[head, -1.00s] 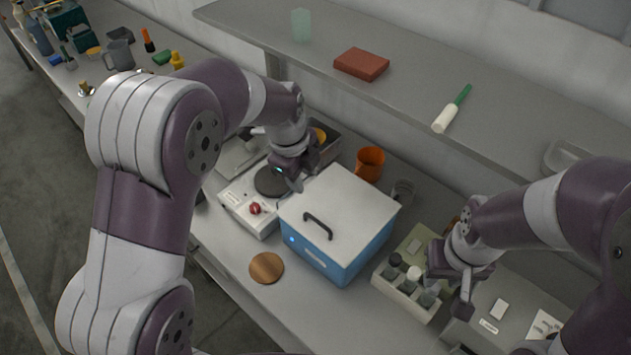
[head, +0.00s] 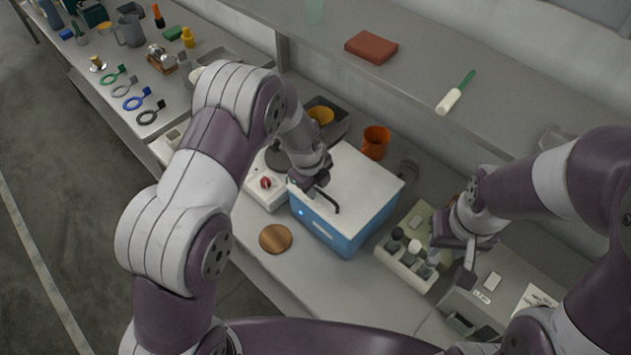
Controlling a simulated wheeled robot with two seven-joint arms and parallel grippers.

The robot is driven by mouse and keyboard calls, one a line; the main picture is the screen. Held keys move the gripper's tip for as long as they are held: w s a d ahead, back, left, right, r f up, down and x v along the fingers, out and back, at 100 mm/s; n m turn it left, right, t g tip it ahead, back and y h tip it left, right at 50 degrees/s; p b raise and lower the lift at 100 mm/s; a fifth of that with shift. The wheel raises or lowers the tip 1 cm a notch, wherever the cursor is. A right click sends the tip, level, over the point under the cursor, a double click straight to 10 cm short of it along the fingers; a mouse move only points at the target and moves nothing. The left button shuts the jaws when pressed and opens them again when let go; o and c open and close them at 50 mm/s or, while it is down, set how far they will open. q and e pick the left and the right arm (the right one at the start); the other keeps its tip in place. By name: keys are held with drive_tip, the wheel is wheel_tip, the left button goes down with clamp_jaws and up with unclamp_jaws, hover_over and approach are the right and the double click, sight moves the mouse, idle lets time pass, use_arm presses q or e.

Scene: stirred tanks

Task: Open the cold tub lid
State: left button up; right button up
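The cold tub (head: 346,235) is a blue box with a flat pale lid (head: 362,186), which lies closed on top. A dark handle (head: 328,202) stands on the lid near its front left edge. My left gripper (head: 312,193) is at the left end of the handle, over the lid's front left corner. Its fingers are partly hidden, and I cannot tell whether they touch the handle or how far apart they are. My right gripper (head: 465,262) points down beside the bottle rack (head: 404,266), right of the tub; its finger gap is not clear.
A hotplate with a red knob (head: 265,183) stands just left of the tub, and a copper disc (head: 275,239) lies in front. An orange mug (head: 375,142) is behind the tub. A shelf (head: 420,75) overhangs the back. The bench front (head: 335,280) is clear.

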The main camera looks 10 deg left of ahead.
use_arm(q)
drive_tip(key=shift+w, duration=0.15)
drive_tip(key=shift+w+d+f, duration=0.1)
drive_tip(key=c, duration=0.3)
clamp_jaws()
idle(0.8)
